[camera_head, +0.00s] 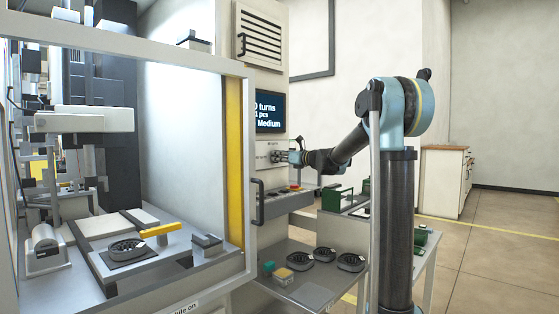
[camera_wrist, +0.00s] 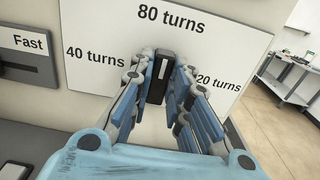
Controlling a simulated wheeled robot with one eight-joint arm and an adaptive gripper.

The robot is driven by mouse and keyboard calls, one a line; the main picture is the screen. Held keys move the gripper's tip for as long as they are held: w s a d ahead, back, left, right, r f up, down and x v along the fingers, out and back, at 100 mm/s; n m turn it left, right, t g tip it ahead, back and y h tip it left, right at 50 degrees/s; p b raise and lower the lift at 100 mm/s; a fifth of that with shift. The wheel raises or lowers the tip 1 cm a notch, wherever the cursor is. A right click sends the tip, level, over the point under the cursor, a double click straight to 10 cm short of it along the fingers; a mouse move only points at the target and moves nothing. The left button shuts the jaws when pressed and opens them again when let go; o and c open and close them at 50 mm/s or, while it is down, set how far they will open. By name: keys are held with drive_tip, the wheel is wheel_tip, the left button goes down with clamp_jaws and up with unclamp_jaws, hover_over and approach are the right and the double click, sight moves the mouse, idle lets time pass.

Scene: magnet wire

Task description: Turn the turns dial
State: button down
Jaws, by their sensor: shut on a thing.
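The turns dial (camera_wrist: 158,80) is a dark upright knob on a white plate (camera_wrist: 205,35) marked 40 turns at left, 80 turns at top and 120 turns at right, the last partly covered. My gripper (camera_wrist: 160,85) is shut on the dial, a blue-grey finger on each side of it. The dial's top end points up toward the 80 turns label. In the head view my gripper (camera_head: 292,157) is at the machine's panel below the screen (camera_head: 270,111). The screen text is partly cut off and shows turns, pcs and Medium.
A Fast label and slot (camera_wrist: 28,58) lie left of the plate. The glazed machine cell with a yellow strip (camera_head: 235,160) stands at left.

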drive_tip(key=shift+n, duration=0.3)
drive_tip(key=shift+s+a+f+n, duration=0.1)
drive_tip(key=shift+n, duration=2.8)
drive_tip(key=shift+s+a+f+n, duration=0.1)
drive_tip(key=shift+n, duration=2.8)
drive_tip(key=shift+s+a+f+n, duration=0.1)
drive_tip(key=shift+n, duration=2.8)
drive_tip(key=c, duration=1.5)
unclamp_jaws()
drive_tip(key=shift+f, duration=0.1)
